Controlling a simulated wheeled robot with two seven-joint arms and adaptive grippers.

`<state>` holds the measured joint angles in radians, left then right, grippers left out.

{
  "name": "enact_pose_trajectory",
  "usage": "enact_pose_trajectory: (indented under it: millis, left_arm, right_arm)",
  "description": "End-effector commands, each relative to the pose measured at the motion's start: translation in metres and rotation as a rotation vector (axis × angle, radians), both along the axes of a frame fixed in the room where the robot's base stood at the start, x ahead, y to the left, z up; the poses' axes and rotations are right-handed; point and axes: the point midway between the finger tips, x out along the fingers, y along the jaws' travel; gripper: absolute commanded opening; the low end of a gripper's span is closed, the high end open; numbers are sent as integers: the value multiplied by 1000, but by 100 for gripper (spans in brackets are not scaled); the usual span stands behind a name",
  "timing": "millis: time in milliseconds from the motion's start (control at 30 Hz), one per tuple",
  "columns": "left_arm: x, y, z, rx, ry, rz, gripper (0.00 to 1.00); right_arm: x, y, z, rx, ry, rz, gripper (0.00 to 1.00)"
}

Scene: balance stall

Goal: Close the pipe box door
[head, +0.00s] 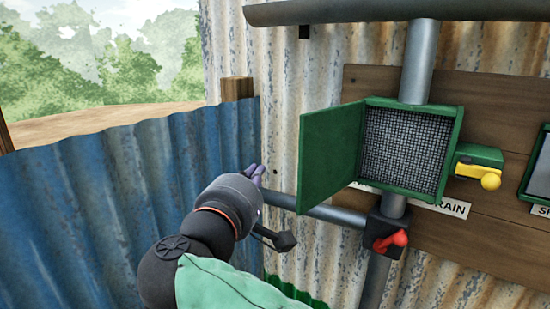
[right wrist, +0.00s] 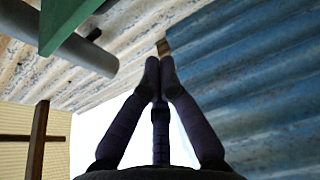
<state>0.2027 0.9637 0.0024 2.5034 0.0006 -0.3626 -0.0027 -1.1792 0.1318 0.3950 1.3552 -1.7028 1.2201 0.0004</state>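The green pipe box (head: 452,140) is on the wall around a grey upright pipe, with dark wire mesh (head: 402,148) showing inside. Its green door (head: 328,152) stands open, swung out to the left of the box. My right gripper (head: 257,172) is left of the door and level with its lower part, apart from it. In the right wrist view its fingertips (right wrist: 160,68) meet with nothing between them. A green edge, seemingly the door (right wrist: 62,22), shows at the upper left there. My left gripper is not in view.
A yellow-knobbed green latch (head: 485,170) sits right of the box. A red handle (head: 392,241) is on the pipe below. A grey side pipe (head: 325,212) runs under the door. A blue corrugated panel (head: 110,215) stands close on the left.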

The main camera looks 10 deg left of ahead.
Motion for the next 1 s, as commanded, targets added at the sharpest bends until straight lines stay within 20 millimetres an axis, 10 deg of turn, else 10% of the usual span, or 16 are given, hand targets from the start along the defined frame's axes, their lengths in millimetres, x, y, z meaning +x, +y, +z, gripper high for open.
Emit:
enact_pose_trajectory:
  millis: [667, 1000]
  left_arm:
    - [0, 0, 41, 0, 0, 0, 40]
    - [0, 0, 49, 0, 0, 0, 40]
  right_arm:
    - [100, -3, 2, -2, 2, -3, 0]
    - [88, -33, 1, 0, 1, -1, 0]
